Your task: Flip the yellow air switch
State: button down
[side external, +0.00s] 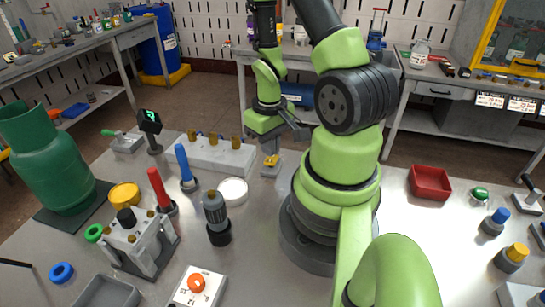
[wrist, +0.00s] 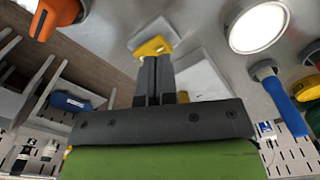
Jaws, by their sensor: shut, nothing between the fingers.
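The yellow air switch (side external: 271,161) is a small yellow lever on a grey base, standing on the bench behind my arm's base, just right of the white block. In the wrist view the yellow lever (wrist: 153,46) shows just beyond the fingertips, with part of its pale base behind the fingers. My gripper (side external: 298,130) is above the switch in the side view and holds nothing. In the wrist view my gripper (wrist: 157,62) has its two dark fingers together, tips close to the lever. I cannot tell whether they touch it.
A white block with several brass fittings (side external: 216,155) stands left of the switch. A white round dish (side external: 233,191), a blue-handled tool (side external: 185,168) and a red-handled one (side external: 161,190) are nearby. A red tray (side external: 430,182) sits to the right. Bench around the switch's front is partly clear.

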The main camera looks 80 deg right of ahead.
aim_at(270, 161)
jog(key=shift+f, duration=1.25)
dwell(0.4)
jog(key=shift+r, duration=3.5)
jog(key=w+a+r+n+t, duration=0.1)
jog(key=w+a+r+t, duration=0.15)
jog(key=a+r, duration=0.4)
jog(key=w+a+r+t, duration=0.2)
jog(key=a+r+t, duration=0.15)
jog(key=r, duration=0.65)
jog(key=s+a+r+n+t+y, duration=0.1)
jog(key=s+a+r+y, duration=0.1)
jog(key=s+a+r, duration=0.2)
jog(key=shift+s+a+r, duration=0.35)
jog(key=shift+a, duration=0.75)
